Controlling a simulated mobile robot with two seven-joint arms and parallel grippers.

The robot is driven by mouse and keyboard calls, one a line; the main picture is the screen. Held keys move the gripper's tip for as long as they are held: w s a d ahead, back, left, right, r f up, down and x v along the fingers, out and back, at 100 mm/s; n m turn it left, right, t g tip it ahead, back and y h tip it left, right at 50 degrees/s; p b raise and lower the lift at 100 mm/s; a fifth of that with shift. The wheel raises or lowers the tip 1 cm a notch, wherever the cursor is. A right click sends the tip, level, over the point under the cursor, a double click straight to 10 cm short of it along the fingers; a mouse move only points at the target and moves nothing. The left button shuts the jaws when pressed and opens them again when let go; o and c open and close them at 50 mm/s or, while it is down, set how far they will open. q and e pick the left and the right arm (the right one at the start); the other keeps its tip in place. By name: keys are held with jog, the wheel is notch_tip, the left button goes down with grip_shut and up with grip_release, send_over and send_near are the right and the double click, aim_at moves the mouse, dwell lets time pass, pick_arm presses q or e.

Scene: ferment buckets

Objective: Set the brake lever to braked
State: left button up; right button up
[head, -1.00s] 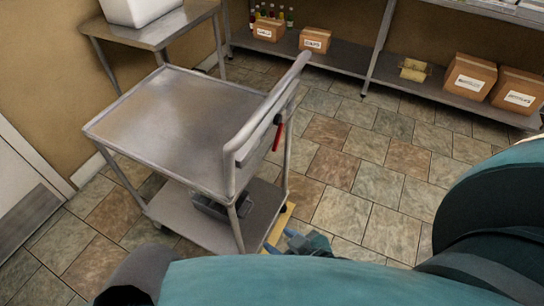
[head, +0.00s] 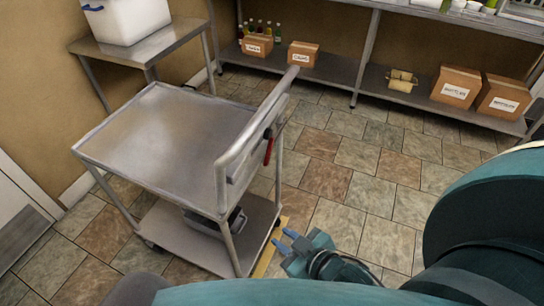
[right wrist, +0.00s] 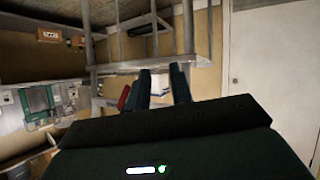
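The red brake lever (head: 268,151) is on the handle end of the metal cart (head: 160,140), below the push bar, and points downward. In the right wrist view a red piece (right wrist: 124,97), apparently the lever, shows just left of the fingers. My right gripper (head: 285,240) is low in front of the cart's handle end, below and a little right of the lever, not touching it. Its two blue fingertips are apart with nothing between them; the gap also shows in the right wrist view (right wrist: 162,86). My left gripper is not in view.
A dark grey tray (head: 214,222) sits on the cart's lower shelf. A side table (head: 150,48) with a white tub (head: 125,18) stands behind. Shelving (head: 345,80) with cartons (head: 457,86) lines the back wall. Tiled floor right of the cart is free.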

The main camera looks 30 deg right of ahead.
aim_at(266, 165)
jog(key=w+d+r+n, duration=0.1)
jog(key=w+d+r+n+t, duration=0.1)
jog(key=d+n, duration=0.1)
jog(key=w+d+r+n+t+y, duration=0.1)
jog(key=w+d+r, duration=0.1)
jog(key=shift+c, duration=1.4)
jog(key=r+n+y, duration=0.1)
jog(key=n, duration=0.1)
jog(key=w+d+r+n+y, duration=0.1)
jog(key=r+n, duration=0.1)
jog(key=w+d+r+n+y, duration=0.1)
jog(key=n, duration=0.1)
jog(key=shift+w+d+r+t+b, duration=0.15)
jog(key=shift+w+r+t+b, duration=0.15)
jog(key=shift+r+b, duration=0.1)
grip_shut()
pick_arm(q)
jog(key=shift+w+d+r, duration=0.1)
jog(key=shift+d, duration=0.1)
pick_arm(e)
jog(key=shift+w+d+r+n+y, duration=0.1)
jog(key=shift+r+n+y, duration=0.4)
jog(key=shift+n, duration=0.6)
